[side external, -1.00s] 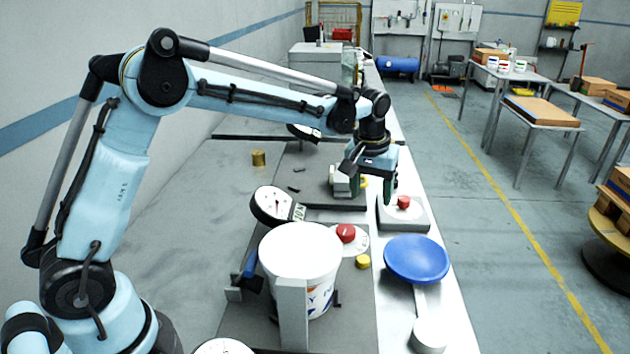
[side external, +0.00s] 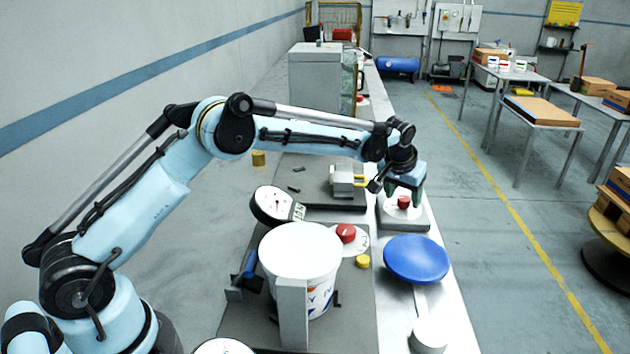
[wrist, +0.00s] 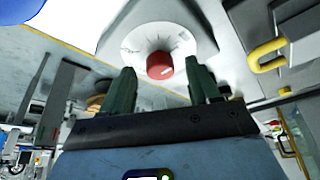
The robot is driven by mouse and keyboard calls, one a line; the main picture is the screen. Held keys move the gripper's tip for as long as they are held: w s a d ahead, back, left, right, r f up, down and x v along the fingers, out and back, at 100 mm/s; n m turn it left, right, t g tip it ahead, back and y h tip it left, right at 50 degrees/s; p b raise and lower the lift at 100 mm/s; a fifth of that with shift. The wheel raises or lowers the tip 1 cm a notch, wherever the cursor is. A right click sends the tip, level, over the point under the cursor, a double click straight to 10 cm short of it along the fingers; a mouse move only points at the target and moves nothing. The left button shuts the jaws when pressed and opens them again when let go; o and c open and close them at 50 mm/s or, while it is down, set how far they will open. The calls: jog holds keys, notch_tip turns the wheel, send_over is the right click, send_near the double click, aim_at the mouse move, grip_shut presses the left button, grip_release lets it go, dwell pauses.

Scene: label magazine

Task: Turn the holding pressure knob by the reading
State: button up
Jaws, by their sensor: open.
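A red knob (side external: 404,202) stands on a white dial disc on a grey block (side external: 412,222) at the right edge of the bench. My gripper (side external: 405,198) is directly above this knob, with its green fingers pointing down. In the wrist view the red knob (wrist: 159,65), with a white pointer mark, lies between and just beyond the two green fingertips (wrist: 160,75), which are apart and empty. A second red knob (side external: 346,233) sits on a white disc nearer the camera. A round gauge (side external: 272,205) with a needle and a digital readout (side external: 298,212) stands beside it; its figures are too small to read.
A white bucket (side external: 300,250) and a blue round dish (side external: 416,259) stand nearer the camera. A grey device with a yellow handle (side external: 348,181) is just left of my gripper. A small yellow cylinder (side external: 362,261) lies between bucket and dish.

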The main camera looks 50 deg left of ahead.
jog(key=shift+x, duration=0.8)
jog(key=c, duration=1)
jog(key=shift+c, duration=0.2)
jog(key=m, duration=0.2)
jog(key=m+h, duration=0.1)
jog(key=m, duration=0.1)
jog(key=shift+a+h, duration=0.2)
jog(key=shift+h, duration=0.1)
jog(key=shift+a+m+g+h, duration=0.1)
jog(key=shift+m+g+h, duration=0.25)
jog(key=shift+m, duration=0.95)
jog(key=shift+m+g+h, duration=0.15)
jog(key=shift+m+h, duration=0.4)
jog(key=shift+m, duration=0.75)
